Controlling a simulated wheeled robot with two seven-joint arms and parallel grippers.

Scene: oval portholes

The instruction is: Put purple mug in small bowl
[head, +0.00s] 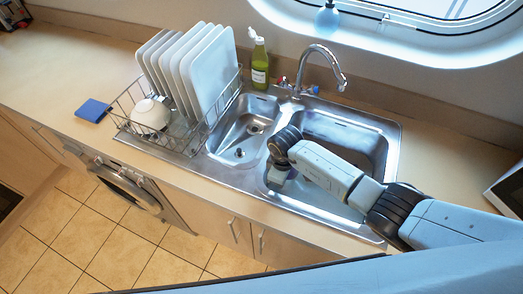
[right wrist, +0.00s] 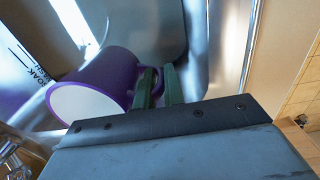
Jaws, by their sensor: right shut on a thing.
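The purple mug (right wrist: 108,78) with a white inside lies tilted in the right wrist view, its open mouth toward the lower left. My right gripper (right wrist: 160,82) is shut on its handle. In the head view my right gripper (head: 277,180) reaches down at the left side of the large sink bowl (head: 345,135), near the divider; the mug is hidden there behind my arm. The small bowl (head: 232,133) of the sink is just left of it and looks empty apart from its drain fittings. My left gripper is not in view.
A dish rack (head: 195,136) with several white plates (head: 205,65) and a white cup (head: 151,113) stands left of the small bowl. A tap (head: 325,55) and a green bottle (head: 260,65) stand behind the sink. A blue sponge (head: 92,110) lies on the counter.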

